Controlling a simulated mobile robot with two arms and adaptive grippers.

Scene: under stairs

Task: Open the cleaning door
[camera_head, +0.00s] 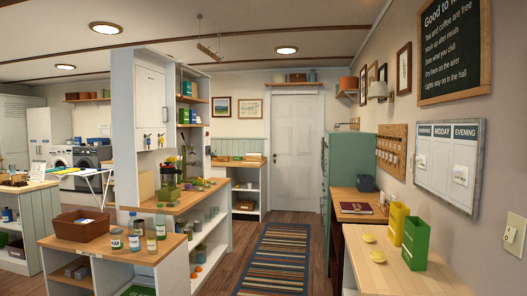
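No door here carries a label that I can read as cleaning. A white cabinet door (149,95) is on the tall white unit left of centre. It looks shut, with a small label near its top and small colourful items low on its front. A white panelled door (295,152) in the back wall is shut, with a handle on its left side. Tall white cabinet doors (39,126) at the far left also look shut. Neither of my grippers is in view.
A striped rug (273,258) lies along the clear aisle. On the left, a counter (62,241) holds a brown basket (81,226) and several jars. On the right, a wooden worktop (386,272) holds yellow and green containers, beside a green fridge-like cabinet (348,160).

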